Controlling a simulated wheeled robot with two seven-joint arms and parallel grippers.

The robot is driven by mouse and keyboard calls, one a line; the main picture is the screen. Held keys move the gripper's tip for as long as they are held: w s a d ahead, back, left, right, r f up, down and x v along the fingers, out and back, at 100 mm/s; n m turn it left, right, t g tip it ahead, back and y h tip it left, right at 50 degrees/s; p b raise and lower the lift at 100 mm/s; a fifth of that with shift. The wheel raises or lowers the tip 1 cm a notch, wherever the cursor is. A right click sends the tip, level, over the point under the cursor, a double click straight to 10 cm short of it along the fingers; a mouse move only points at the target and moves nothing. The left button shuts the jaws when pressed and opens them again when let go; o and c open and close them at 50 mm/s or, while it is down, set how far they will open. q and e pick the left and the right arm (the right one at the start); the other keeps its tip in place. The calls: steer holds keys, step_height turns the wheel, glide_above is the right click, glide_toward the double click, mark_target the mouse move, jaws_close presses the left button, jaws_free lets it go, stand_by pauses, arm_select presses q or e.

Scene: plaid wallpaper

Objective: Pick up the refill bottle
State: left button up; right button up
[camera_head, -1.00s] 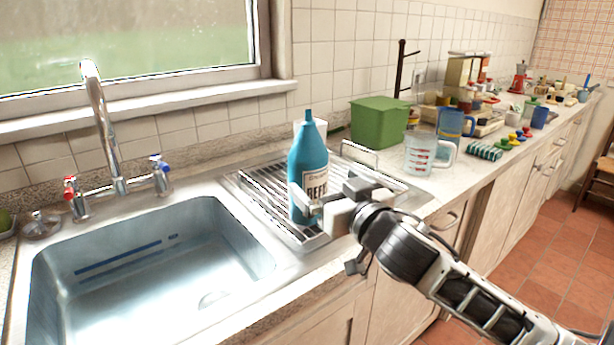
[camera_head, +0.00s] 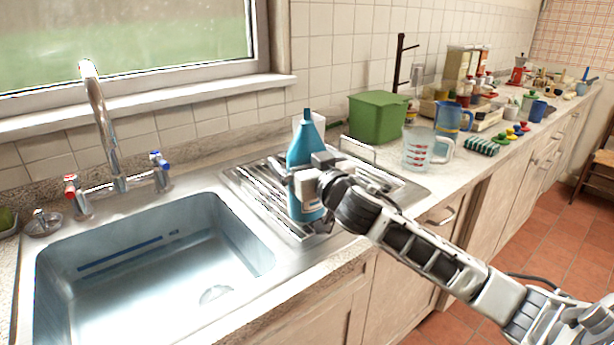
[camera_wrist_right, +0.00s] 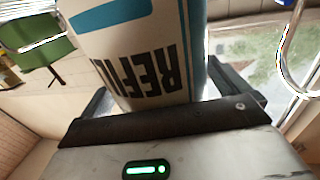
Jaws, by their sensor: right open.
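The refill bottle (camera_head: 306,150) is teal with a narrow spout and stands upright on the ribbed metal drainer beside the sink. My right gripper (camera_head: 300,180) is in front of it at mid-height and covers most of its label. In the right wrist view the bottle's white label (camera_wrist_right: 145,60) with dark "REFILL"-like letters fills the space between the two fingers of my right gripper (camera_wrist_right: 170,95). The fingers are open, one on each side of the bottle. Contact with the bottle cannot be told. My left gripper is not in view.
The sink (camera_head: 150,260) with its tap (camera_head: 100,130) lies to the left. A green box (camera_head: 377,117) and a measuring jug (camera_head: 420,148) stand to the right of the drainer (camera_head: 255,185). Several more items crowd the counter farther back. A pale object stands behind the bottle.

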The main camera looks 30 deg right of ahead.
steer(key=c, duration=1.3)
steer(key=shift+r, duration=0.15)
